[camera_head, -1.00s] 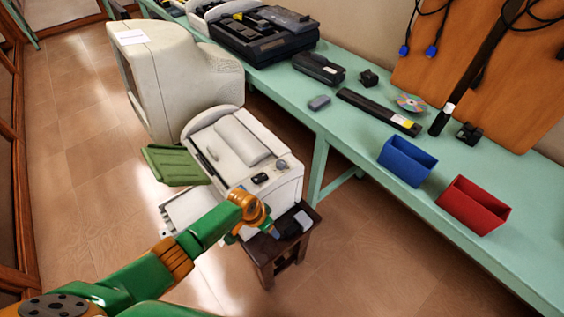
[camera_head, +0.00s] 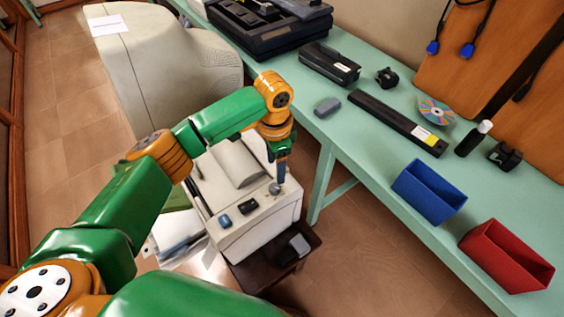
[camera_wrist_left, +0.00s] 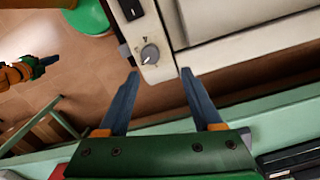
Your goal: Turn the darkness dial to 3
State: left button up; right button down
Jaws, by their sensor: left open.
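The beige machine (camera_head: 262,224) stands on a small dark stand. Its round grey darkness dial (camera_head: 274,189) sits at the right end of its top panel.
The green table (camera_head: 345,130) runs along the right, holding a blue bin (camera_head: 428,192) and a red bin (camera_head: 507,256).

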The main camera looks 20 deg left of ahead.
aim_at(274, 187)
pick_arm(q)
jog(key=s+f, duration=0.2)
jog(key=f, duration=0.3)
jog(key=shift+s, duration=0.4)
jog(key=shift+w+f, duration=0.2)
jog(key=shift+f, duration=0.1)
jog(key=shift+w+f, duration=0.25)
jog(key=shift+w, duration=0.1)
jog(key=shift+s+r, duration=0.1)
jog(key=shift+s, duration=0.05)
grip_shut()
pick_arm(e)
jog(key=shift+s+d+r, duration=0.1)
jog(key=shift+s+r, duration=0.05)
jog(key=shift+s, duration=0.35)
jog(key=shift+s+r, duration=0.15)
jog(key=shift+s, duration=0.35)
